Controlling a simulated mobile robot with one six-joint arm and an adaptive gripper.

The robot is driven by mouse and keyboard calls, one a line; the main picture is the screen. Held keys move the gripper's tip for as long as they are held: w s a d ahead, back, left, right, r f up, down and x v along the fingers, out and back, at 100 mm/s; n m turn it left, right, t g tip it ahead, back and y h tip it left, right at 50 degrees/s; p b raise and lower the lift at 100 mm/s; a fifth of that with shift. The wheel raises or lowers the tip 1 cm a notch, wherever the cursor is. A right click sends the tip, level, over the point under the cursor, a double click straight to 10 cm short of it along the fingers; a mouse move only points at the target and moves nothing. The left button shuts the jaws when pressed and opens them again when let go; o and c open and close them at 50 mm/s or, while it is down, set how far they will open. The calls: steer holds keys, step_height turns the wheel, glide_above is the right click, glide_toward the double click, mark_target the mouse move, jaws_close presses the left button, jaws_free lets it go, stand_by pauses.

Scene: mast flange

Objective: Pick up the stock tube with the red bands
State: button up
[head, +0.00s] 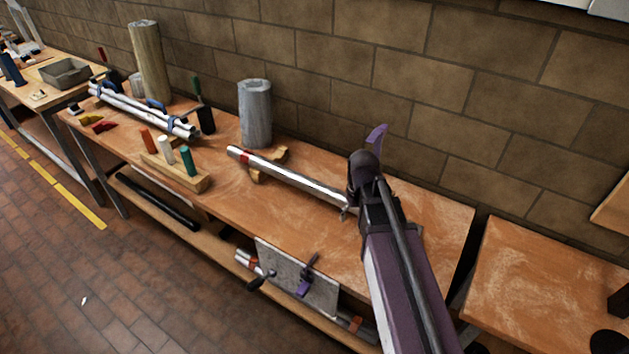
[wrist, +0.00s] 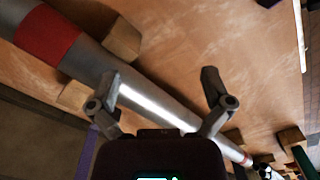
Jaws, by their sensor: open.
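The stock tube (head: 300,180) is a long silvery tube lying on the workbench, with a red band near its left end in the head view. In the wrist view the tube (wrist: 150,95) runs diagonally from upper left to lower right, with red bands towards both ends. It rests on wooden support blocks (wrist: 122,40). My gripper (wrist: 160,88) is open, with its two fingers apart and the tube passing across the space between them. Nothing is gripped. In the head view my gripper (head: 346,208) is at the tube's right part, which my arm partly hides.
A grey cylinder (head: 255,113) stands behind the tube near the brick wall (head: 400,80). Left are a wooden rack (head: 175,170) with coloured pegs, a bundle of tubes (head: 140,108) and a tall tan cylinder (head: 149,60). The bench front (head: 240,208) is mostly clear.

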mark_target(313, 181)
steer(key=w+a+r+n+p, duration=0.4)
steer(key=w+a+r, duration=0.1)
steer(key=w, duration=0.3)
steer(key=w+a+r+n+p, duration=0.4)
steer(key=w+a, duration=0.2)
steer(key=w, duration=0.1)
steer(key=shift+w+a+r, duration=0.2)
steer(key=shift+w+r, duration=0.15)
steer(key=shift+w, duration=0.05)
steer(key=shift+f, duration=0.1)
step_height(313, 181, down, 8)
steer(key=b, duration=0.8)
steer(key=shift+f, duration=0.25)
steer(key=shift+f, duration=0.1)
steer(key=f+b, duration=0.3)
steer(key=shift+w+a+f+b, duration=0.15)
steer(key=shift+w+a+b, duration=0.15)
steer(key=shift+a+b, duration=0.1)
steer(key=shift+f+b, duration=0.85)
